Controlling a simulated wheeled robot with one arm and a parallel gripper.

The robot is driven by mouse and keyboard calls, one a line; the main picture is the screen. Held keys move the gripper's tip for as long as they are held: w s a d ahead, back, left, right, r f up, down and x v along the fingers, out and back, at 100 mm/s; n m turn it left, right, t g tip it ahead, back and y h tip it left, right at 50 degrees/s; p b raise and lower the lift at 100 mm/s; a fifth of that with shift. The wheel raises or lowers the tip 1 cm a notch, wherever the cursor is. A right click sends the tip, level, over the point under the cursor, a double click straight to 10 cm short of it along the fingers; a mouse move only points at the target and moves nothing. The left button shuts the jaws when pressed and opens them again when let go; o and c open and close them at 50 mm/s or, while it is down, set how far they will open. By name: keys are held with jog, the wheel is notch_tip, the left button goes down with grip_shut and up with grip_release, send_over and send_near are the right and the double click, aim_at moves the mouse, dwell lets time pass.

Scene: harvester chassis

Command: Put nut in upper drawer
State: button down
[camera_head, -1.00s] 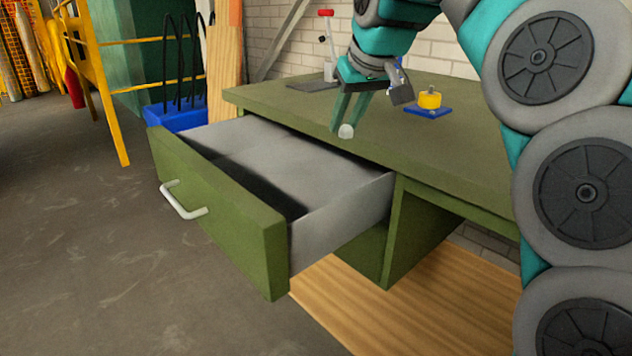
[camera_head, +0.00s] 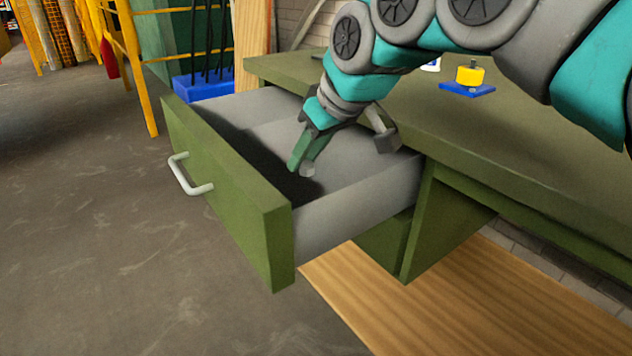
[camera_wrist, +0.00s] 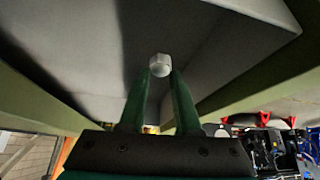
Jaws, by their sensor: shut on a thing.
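The upper drawer (camera_head: 345,205) of the green desk is pulled open, with a green front, a white handle (camera_head: 190,175) and a grey inside. My gripper (camera_head: 303,167) reaches down over the open drawer, near its middle. It is shut on a small pale nut (camera_head: 307,170), held between the fingertips. The nut also shows at the fingertips in the wrist view (camera_wrist: 160,65), with the grey drawer floor (camera_wrist: 90,60) beyond it. I cannot tell exactly how high above the floor it is.
The green desktop (camera_head: 540,120) stretches to the right and carries a yellow knob on a blue base (camera_head: 468,78). A blue bin (camera_head: 205,85) stands behind the drawer. A yellow frame (camera_head: 135,70) stands at the left. The drawer looks empty around the gripper.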

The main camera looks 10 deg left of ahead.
notch_tip(320, 180, down, 8)
jog(key=shift+f, duration=0.15)
dwell(0.3)
jog(key=shift+f, duration=0.1)
jog(key=c, duration=0.6)
grip_release()
jog(key=shift+r, duration=0.2)
jog(key=v, duration=1.1)
jog(key=shift+s+d+r, duration=0.15)
jog(key=shift+s+r, duration=0.05)
jog(key=shift+r, duration=0.1)
